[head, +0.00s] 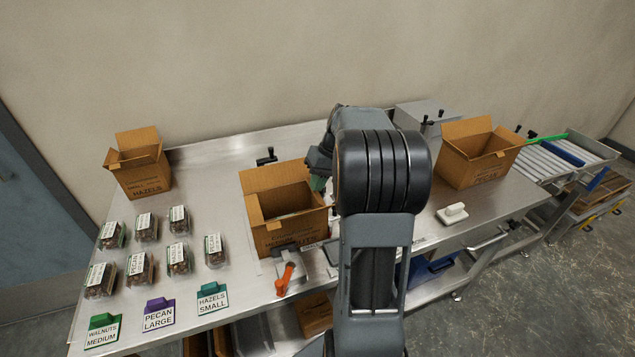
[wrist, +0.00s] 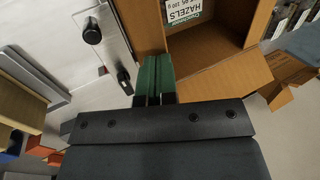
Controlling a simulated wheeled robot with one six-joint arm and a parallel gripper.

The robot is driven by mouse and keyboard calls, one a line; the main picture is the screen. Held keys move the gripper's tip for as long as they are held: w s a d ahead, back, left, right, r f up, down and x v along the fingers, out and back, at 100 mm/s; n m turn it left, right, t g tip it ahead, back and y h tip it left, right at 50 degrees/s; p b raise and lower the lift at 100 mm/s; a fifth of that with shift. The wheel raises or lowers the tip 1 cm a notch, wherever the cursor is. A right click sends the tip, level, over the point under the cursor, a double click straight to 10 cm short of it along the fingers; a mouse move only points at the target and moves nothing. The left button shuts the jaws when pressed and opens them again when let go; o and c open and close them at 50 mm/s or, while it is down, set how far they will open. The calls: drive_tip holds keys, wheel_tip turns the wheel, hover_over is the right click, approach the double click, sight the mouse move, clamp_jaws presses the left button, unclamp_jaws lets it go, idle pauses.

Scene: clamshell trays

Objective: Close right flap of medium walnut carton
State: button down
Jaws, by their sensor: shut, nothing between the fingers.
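The middle brown carton (head: 290,238) stands on the steel table, its back flap (head: 270,176) upright and its left flap (head: 253,208) raised. The front print is too small to read surely. My arm hides its right side, so the right flap cannot be made out in the head view. My gripper (head: 319,183) is mostly hidden behind my arm at the carton's right edge. In the wrist view my gripper (wrist: 153,78) has green fingers shut together, empty, close beside the open carton (wrist: 262,22). A label reading HAZELS (wrist: 186,12) shows inside; contact cannot be told.
A small hazels carton (head: 145,178) stands at the back left, another open carton (head: 478,165) at the right. Several nut packs (head: 178,257) lie left. A tape dispenser with an orange handle (head: 285,279) stands in front. A white block (head: 452,214) sits right of my arm.

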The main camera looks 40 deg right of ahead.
drive_tip(key=shift+a+h, duration=0.2)
drive_tip(key=shift+h, duration=0.3)
drive_tip(key=h, duration=0.1)
drive_tip(key=a+g+h, duration=0.1)
drive_tip(key=h, duration=0.1)
drive_tip(key=shift+w+a+f, duration=0.15)
drive_tip(key=shift+w+f, duration=0.05)
drive_tip(key=shift+f, duration=0.1)
drive_tip(key=h, duration=0.1)
drive_tip(key=a+f+g+h+b, duration=0.1)
drive_tip(key=h, duration=0.1)
drive_tip(key=shift+w+a+h, duration=0.1)
drive_tip(key=shift+w+h, duration=0.05)
drive_tip(key=shift+h, duration=0.15)
drive_tip(key=shift+f, duration=0.15)
idle(0.5)
